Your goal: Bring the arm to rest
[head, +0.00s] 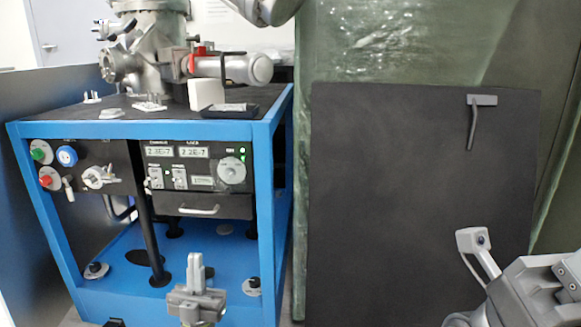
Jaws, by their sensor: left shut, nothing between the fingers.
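My left gripper (196,268) is at the bottom of the head view, left of centre. Its two fingers point up and are together, with nothing between them. It shows in front of the open lower bay of the blue-framed cart (272,128) and looks clear of it. My right arm (535,290) comes in at the lower right, with a small camera-like block (473,240) on a bent bracket. The fingers of the right gripper cannot be made out.
The cart carries a metal vacuum chamber (155,45) and small parts on its dark top. Its front has knobs, displays and a drawer handle (199,210). A black panel with a grey handle (482,100) stands at right against a green surface (400,40).

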